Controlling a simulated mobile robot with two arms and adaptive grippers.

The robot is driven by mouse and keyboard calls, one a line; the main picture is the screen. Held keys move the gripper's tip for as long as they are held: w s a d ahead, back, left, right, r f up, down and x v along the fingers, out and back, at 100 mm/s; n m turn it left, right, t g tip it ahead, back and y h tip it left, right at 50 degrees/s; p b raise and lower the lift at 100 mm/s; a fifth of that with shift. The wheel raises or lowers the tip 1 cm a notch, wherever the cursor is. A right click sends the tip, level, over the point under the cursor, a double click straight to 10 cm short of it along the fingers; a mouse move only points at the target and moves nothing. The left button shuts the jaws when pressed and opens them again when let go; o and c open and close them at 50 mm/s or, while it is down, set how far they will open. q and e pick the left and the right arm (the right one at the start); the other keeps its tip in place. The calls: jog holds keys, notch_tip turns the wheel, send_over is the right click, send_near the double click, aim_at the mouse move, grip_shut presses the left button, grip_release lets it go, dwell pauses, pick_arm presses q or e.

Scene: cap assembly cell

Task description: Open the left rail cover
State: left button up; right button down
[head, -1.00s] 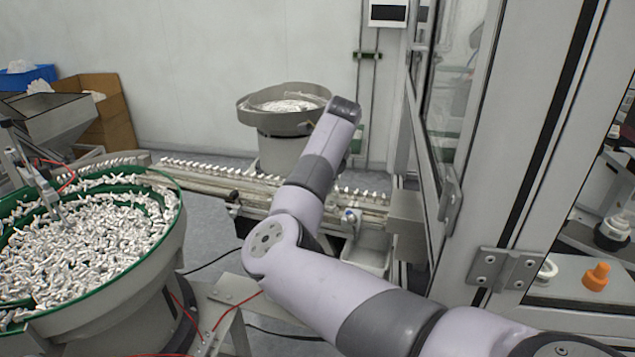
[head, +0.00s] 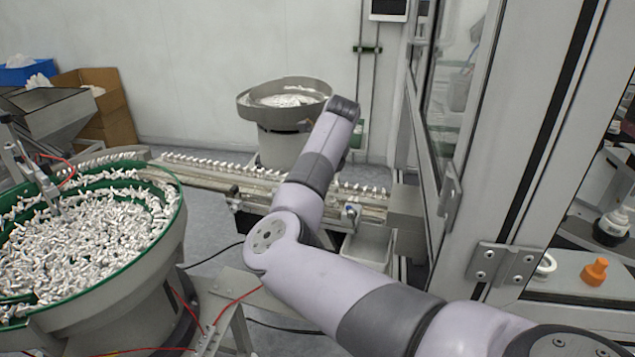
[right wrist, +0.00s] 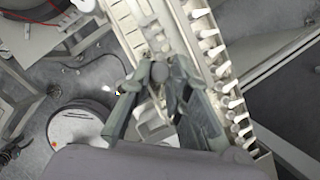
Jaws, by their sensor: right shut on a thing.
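The conveyor rail (head: 230,178) runs left to right across the middle of the head view, with a row of white caps on it. My right arm crosses in front of it and hides part of it; my right gripper is hidden there. In the right wrist view my right gripper (right wrist: 152,100) is over the rail's side, with the row of caps (right wrist: 215,60) to its right. Its fingers are shut on a pale part, apparently the left rail cover (right wrist: 147,28), a light strip along the rail. The exact contact is small and hard to make out. My left gripper is not in view.
A green-rimmed feeder bowl (head: 150,262) full of white parts stands at left. A second grey bowl (head: 260,112) stands behind the rail. A glass-panelled cabinet frame (head: 530,150) is close at right, with an orange knob (head: 595,271) beside it.

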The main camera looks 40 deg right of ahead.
jog(key=shift+r, duration=0.1)
dwell(0.5)
jog(key=shift+w+d+r+g+y, duration=0.25)
jog(key=shift+d+r+g+y, duration=0.3)
jog(key=shift+y, duration=0.35)
jog(key=shift+w+d+r+m+g+y+p, duration=0.25)
jog(key=shift+r+m+g+y+p, duration=0.05)
jog(key=shift+g+y+p, duration=0.4)
jog(key=c, duration=1.5)
grip_release()
jog(key=shift+r, duration=0.1)
jog(key=v, duration=0.7)
jog(key=shift+d+r, duration=0.1)
jog(key=shift+d, duration=0.05)
